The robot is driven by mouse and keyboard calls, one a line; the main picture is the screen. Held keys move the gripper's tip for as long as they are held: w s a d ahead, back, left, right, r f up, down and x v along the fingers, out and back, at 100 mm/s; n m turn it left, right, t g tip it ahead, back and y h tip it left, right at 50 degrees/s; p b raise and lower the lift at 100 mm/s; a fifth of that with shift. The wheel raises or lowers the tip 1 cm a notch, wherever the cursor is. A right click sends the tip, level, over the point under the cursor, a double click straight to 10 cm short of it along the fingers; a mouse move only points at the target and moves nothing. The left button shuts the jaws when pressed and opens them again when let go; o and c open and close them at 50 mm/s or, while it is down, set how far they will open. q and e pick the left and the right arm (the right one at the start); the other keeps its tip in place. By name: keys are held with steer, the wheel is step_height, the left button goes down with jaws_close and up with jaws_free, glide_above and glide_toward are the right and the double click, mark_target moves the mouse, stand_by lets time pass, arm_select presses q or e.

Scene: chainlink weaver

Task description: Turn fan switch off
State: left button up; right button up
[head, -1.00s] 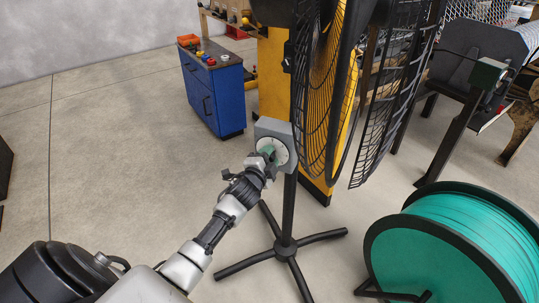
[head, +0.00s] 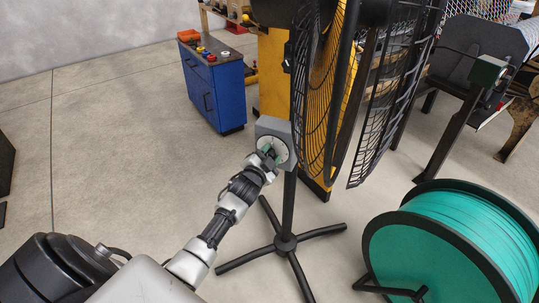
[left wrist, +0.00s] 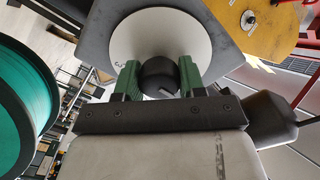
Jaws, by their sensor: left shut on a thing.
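The fan switch is a grey box (head: 273,128) on the fan's post, with a round white dial (head: 283,150) on its face. In the left wrist view the dial (left wrist: 155,30) has a dark round knob (left wrist: 158,74) at its middle. My left gripper (head: 270,153) is at the dial, and in the left wrist view its green fingers (left wrist: 159,78) stand on both sides of the knob, shut on it. The fan (head: 325,90) stands upright with its black cage above and right of the box. My right gripper is not in view.
A teal cable spool (head: 445,245) stands at the lower right. The fan's black splayed base (head: 285,244) is on the floor below. A blue cabinet (head: 215,90) stands at the back left.

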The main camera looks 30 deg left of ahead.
arm_select(q)
steer(key=o, duration=0.9)
steer(key=shift+f, duration=0.1)
steer(key=shift+s, duration=0.3)
steer(key=s, duration=0.3)
steer(key=s+d, duration=0.1)
steer(key=s, duration=0.2)
steer(key=s+p, duration=0.1)
steer(key=s, duration=0.3)
steer(key=shift+d, duration=0.25)
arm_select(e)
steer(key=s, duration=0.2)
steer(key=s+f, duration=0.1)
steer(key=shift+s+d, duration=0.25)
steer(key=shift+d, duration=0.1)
